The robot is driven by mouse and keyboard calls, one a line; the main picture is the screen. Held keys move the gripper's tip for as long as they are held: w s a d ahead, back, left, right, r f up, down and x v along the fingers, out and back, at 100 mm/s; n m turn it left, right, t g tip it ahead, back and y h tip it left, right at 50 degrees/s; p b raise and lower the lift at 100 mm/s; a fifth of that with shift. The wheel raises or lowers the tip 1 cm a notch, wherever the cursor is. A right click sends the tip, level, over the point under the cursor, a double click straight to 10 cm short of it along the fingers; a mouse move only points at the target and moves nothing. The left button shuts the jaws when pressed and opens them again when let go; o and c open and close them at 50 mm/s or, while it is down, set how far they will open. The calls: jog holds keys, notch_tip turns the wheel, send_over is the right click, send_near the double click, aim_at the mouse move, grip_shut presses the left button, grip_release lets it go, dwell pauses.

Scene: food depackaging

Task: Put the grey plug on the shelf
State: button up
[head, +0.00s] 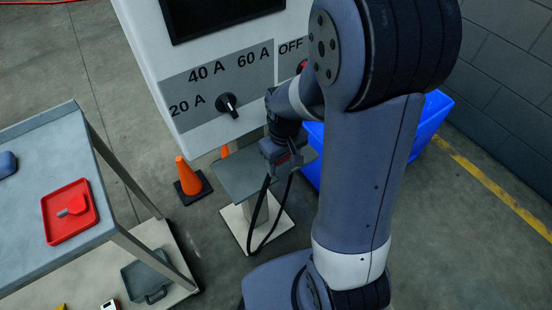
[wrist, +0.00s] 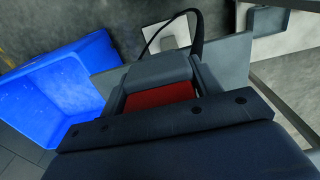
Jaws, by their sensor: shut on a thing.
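My gripper (head: 283,160) is shut on the grey plug (wrist: 160,70), in front of the machine's lower panel. In the wrist view the plug is a dark grey block between the fingers, with a red area on the near side; the fingers hide part of it. In the head view it is small and mostly hidden by the gripper. Black cable (head: 257,212) hangs in a loop below it. The grey shelf (head: 236,178) juts out below the panel, under and behind the gripper; it also shows in the wrist view (wrist: 230,62). I cannot tell whether the plug touches the shelf.
A grey cart (head: 60,135) at left carries a red tray (head: 57,231) with a red object in it. An orange cone (head: 187,178) stands between the cart and the machine. A blue bin (head: 428,118) is at right, partly behind my arm. The machine panel has a black knob (head: 228,104).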

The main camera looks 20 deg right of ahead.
jog(key=w, duration=0.1)
jog(key=w+a, duration=0.1)
jog(key=w, duration=0.1)
jog(key=shift+f, duration=1.7)
jog(key=shift+f, duration=0.1)
jog(key=shift+f, duration=0.15)
jog(key=o, duration=1.4)
jog(key=shift+r, duration=0.2)
